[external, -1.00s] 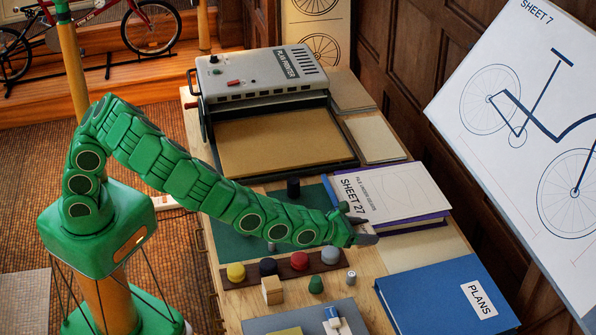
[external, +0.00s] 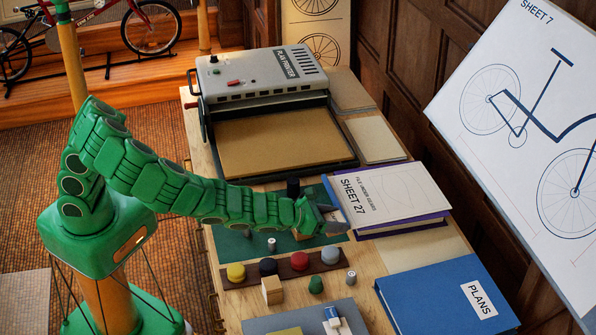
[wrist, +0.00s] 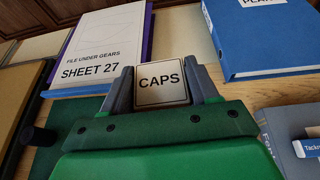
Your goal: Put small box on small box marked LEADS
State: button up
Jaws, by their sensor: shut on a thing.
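My gripper (external: 333,219) hangs over the green mat, beside the left edge of the white SHEET 27 book. In the wrist view, my gripper (wrist: 163,82) is shut on a small pale box marked CAPS (wrist: 162,86), with one grey finger on each side. The CAPS box is hard to make out in the external view. A small wooden box (external: 272,291) stands on the table in front of the peg strip; I cannot read a label on it. A brown object (external: 299,236) shows partly below my wrist, mostly hidden. I see no readable LEADS label.
The SHEET 27 book (external: 392,194) lies right of my gripper, with the blue PLANS binder (external: 447,297) nearer the front. A strip with coloured knobs (external: 300,262) crosses the table. The plan printer (external: 260,75) stands at the back. Small pegs stand around.

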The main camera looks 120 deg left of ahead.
jog(key=w+d+r, duration=0.2)
jog(key=d+r, duration=0.2)
jog(key=d, duration=0.4)
jog(key=n+g+y, duration=0.2)
jog(key=n+g, duration=0.2)
send_over(272, 283)
notch_tip(272, 283, down, 3)
jog(key=shift+f, duration=3.6)
jog(key=shift+f, duration=0.1)
jog(key=o, duration=1.1)
